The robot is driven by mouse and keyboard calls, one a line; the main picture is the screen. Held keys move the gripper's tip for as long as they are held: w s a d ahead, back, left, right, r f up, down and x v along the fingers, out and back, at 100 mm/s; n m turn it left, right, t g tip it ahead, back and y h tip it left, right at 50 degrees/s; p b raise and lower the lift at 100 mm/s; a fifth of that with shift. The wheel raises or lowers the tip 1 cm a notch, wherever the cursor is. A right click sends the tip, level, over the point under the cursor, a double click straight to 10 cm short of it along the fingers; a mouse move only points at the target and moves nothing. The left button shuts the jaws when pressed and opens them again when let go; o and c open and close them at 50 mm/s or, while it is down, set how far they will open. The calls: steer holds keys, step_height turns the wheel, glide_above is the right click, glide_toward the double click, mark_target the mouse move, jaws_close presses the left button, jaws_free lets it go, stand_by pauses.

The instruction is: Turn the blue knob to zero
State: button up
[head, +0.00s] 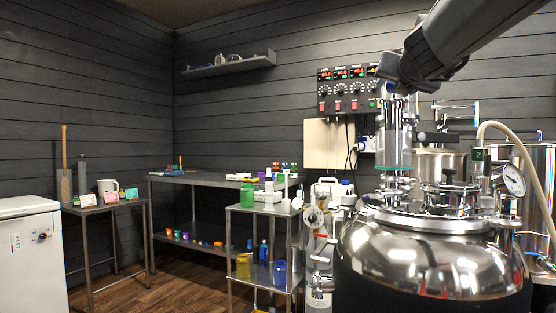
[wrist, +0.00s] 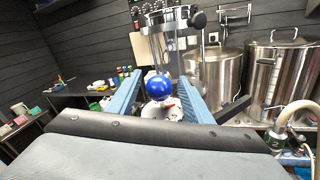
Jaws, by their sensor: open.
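The blue knob (wrist: 160,86) is a glossy round ball in the middle of the wrist view. A white dial-like part (wrist: 161,109) with a small red mark is just below it. My gripper (wrist: 160,77) is open, with one blue-grey finger on each side of the knob in the picture. Gaps show between the knob and both fingers, and I see no contact. How far the knob lies beyond the fingertips is hard to tell. In the head view my arm comes in from the top right above the glass column, and the fingers cannot be made out.
A glass column (head: 399,140) rises from the shiny steel vessel (head: 430,262). A control panel (head: 342,90) with dials hangs on the wall behind. Steel pots (wrist: 213,77) stand at the back right. A small shelf stand (head: 262,213) and tables are further left.

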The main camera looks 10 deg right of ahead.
steer(key=shift+r+m+g+h+p, duration=0.1)
steer(key=shift+m+g+h+p, duration=0.95)
steer(key=shift+p, duration=1.9)
steer(key=shift+r+m+g+h+p, duration=0.2)
steer(key=shift+m+h+p, duration=0.9)
steer(key=shift+p, duration=1.8)
steer(key=m+g+h+p, duration=0.2)
steer(key=p, duration=0.4)
steer(key=m+g+h+p, duration=0.2)
steer(key=g+h+p, duration=0.1)
steer(key=p, duration=0.3)
steer(key=shift+s+a+f+g+h, duration=0.1)
steer(key=shift+f+g+h, duration=0.05)
steer(key=shift+g+h, duration=0.2)
steer(key=b+v, duration=0.2)
steer(key=v, duration=0.6)
steer(key=w+a+f+n+t+y, duration=0.55)
steer(key=a+f+n+y, duration=0.2)
steer(key=n, duration=0.95)
steer(key=s+a+f+n+g+y+p, duration=0.1)
steer(key=s+a+f+n+y, duration=0.1)
steer(key=f+n, duration=0.5)
steer(key=s+a+f+n+g+y+p, duration=0.1)
steer(key=s+a+f+n+g+y, duration=0.1)
steer(key=a+f+n+y, duration=0.3)
steer(key=shift+s+f+n, duration=0.75)
steer(key=shift+f+n, duration=0.3)
steer(key=shift+n, duration=1)
